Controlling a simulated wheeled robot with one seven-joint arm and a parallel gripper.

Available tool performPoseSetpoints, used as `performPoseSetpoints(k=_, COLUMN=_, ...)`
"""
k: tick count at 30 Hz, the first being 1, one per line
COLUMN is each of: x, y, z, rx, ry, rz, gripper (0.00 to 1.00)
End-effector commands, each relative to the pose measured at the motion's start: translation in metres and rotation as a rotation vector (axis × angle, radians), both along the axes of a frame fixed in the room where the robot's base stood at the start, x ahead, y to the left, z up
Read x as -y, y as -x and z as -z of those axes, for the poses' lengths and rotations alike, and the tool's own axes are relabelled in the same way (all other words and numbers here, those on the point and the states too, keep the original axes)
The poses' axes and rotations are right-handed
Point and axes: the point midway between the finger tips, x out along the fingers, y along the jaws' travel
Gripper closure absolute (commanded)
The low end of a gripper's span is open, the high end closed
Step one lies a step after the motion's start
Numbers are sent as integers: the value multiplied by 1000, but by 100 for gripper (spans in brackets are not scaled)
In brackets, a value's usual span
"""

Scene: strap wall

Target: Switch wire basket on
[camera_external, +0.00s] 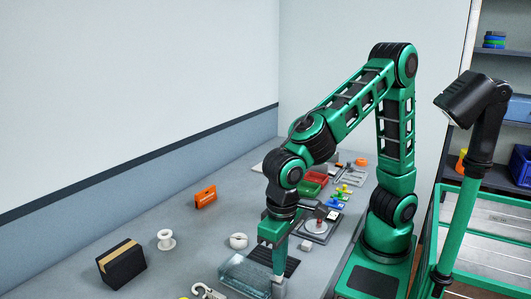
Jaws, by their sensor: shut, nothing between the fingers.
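I cannot clearly make out a wire basket or a switch on one. A clear, glassy, shallow container (242,273) lies on the grey bench at the bottom centre, just left of my gripper. My gripper (279,274) points down over the front of the bench. It is shut and empty. Its fingertips are small in the external view, and I cannot tell whether they touch anything. A dark ridged piece (291,264) lies behind the gripper and is partly hidden by it.
On the bench (205,240) are a black box with a tan stripe (122,264), a white spool (166,240), an orange block (205,197), a white cup (238,241) and a scale-like device (318,228). Red and green trays (316,178) stand farther back. The left middle is mostly clear.

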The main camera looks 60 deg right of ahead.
Motion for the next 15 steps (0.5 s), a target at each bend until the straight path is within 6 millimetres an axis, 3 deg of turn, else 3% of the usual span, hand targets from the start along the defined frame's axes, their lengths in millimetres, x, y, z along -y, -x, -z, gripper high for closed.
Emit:
performPoseSetpoints(k=2, x=2, y=2, z=6, rx=-6, ry=10, rz=-1, gripper=100)
performPoseSetpoints(k=7, x=2, y=1, z=-5, rx=-6, ry=9, rz=-1, gripper=100)
performPoseSetpoints(k=15, x=1, y=0, z=-59, rx=1, ry=-3, rz=0, gripper=100)
